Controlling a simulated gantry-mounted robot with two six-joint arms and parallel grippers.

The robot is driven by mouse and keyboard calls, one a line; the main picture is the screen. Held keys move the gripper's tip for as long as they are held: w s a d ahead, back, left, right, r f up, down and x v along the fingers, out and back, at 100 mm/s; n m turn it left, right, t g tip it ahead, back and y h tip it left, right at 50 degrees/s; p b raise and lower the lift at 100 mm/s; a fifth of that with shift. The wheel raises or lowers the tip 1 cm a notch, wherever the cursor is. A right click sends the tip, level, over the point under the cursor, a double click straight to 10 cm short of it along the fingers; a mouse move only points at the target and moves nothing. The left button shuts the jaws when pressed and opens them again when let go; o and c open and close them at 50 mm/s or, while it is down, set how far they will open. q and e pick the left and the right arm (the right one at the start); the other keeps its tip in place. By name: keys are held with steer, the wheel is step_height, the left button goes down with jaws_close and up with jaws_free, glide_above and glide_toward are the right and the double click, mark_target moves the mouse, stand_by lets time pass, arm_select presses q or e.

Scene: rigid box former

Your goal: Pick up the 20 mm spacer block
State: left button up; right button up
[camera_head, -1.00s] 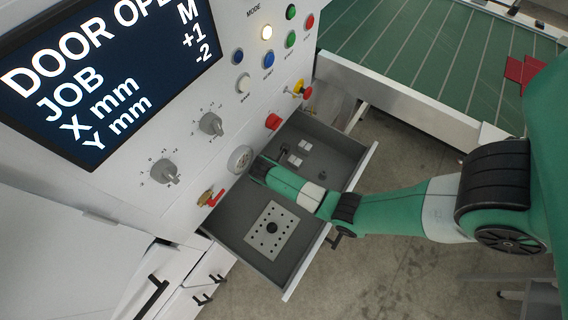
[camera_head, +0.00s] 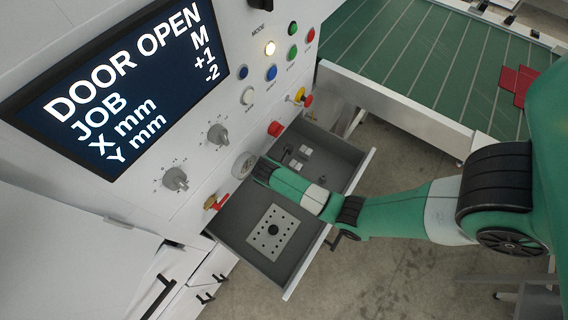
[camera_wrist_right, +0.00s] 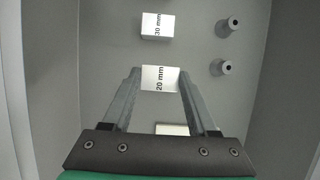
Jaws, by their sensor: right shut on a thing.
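The 20 mm spacer block (camera_wrist_right: 160,79) is a white block marked "20 mm" in the right wrist view. My right gripper (camera_wrist_right: 159,76) is shut on it, with one finger at each side of the block. In the head view my right arm reaches into the open drawer (camera_head: 240,240), and its forearm hides the gripper and the block. My left gripper is not in view.
The 30 mm block (camera_wrist_right: 157,26) lies beyond the held block, and another pale block (camera_wrist_right: 172,129) shows behind the gripper base. Two small round posts (camera_wrist_right: 227,67) stand at the right. A perforated plate (camera_head: 272,234) lies in the drawer's near part.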

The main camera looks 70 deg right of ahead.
arm_select(q)
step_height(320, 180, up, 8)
steer(key=p, duration=0.6)
arm_select(e)
steer(key=s+a+r, duration=0.6)
steer(key=s+r, duration=0.2)
steer(key=s, duration=0.3)
steer(key=shift+s+a+r, duration=0.2)
steer(key=shift+a+r, duration=0.1)
steer(key=shift+a, duration=0.1)
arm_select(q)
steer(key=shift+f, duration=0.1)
